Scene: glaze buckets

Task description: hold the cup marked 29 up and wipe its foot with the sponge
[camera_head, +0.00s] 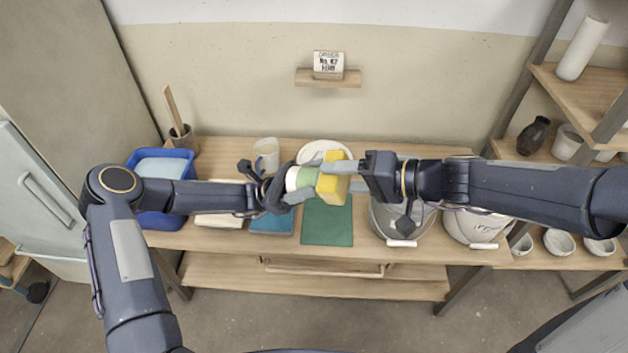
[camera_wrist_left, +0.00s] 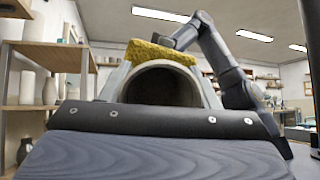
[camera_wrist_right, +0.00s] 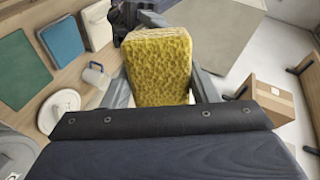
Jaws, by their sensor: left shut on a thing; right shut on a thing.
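My left gripper (camera_head: 304,179) is shut on a white and pale-green cup (camera_head: 292,178), held sideways above the table. Its dark round opening faces the camera in the left wrist view (camera_wrist_left: 163,88). No number on it can be read. My right gripper (camera_head: 340,177) is shut on a yellow sponge (camera_head: 331,187), which also fills the middle of the right wrist view (camera_wrist_right: 158,66). In the head view the sponge is at the cup's right end; in the left wrist view it shows over the cup's upper edge (camera_wrist_left: 160,54). Whether they touch is unclear.
Two buckets (camera_head: 386,222) (camera_head: 478,230) stand at the right. A pot shelf is further right.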

